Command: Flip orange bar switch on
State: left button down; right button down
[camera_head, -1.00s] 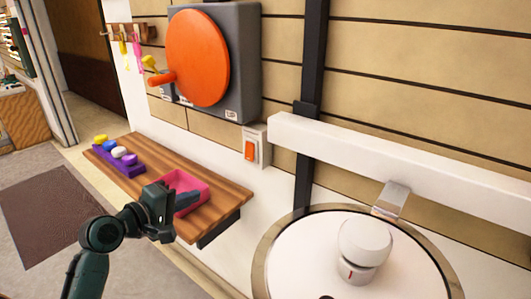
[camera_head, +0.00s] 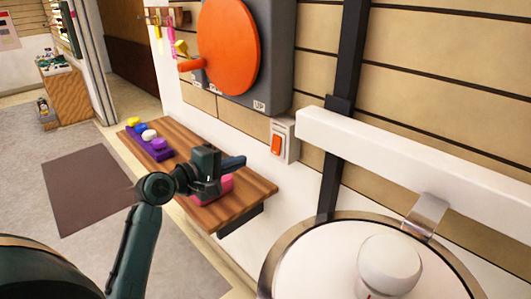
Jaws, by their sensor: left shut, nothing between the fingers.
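The orange bar switch (camera_head: 276,145) sits in a white and grey plate (camera_head: 289,142) on the wall, below the grey box with the orange disc. I cannot tell for sure from here which way the bar is tipped. My left gripper (camera_head: 236,162) is shut and empty. It shows over the wooden shelf, left of and slightly below the switch, apart from it, with its fingers pointing right. My right gripper is not in view.
The wooden shelf (camera_head: 258,187) holds a purple block with coloured knobs (camera_head: 150,139) and a pink tray (camera_head: 226,185), partly hidden by my gripper. A white beam (camera_head: 400,155) runs right of the switch. A round white table (camera_head: 320,270) stands below it.

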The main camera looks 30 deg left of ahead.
aim_at(274, 150)
pick_arm(q)
jog(key=x, duration=0.9)
jog(key=shift+w+d, duration=0.2)
jog(key=shift+w, duration=0.1)
jog(key=shift+f, duration=0.1)
jog(key=shift+w+f+b, duration=0.1)
jog(key=shift+f+b, duration=0.1)
jog(key=shift+b, duration=0.25)
jog(key=shift+w+d+f+t+b, duration=0.15)
jog(key=shift+f+t+b, duration=0.15)
jog(key=shift+b, duration=0.4)
jog(key=shift+r+p, duration=0.45)
jog(key=shift+r, duration=0.05)
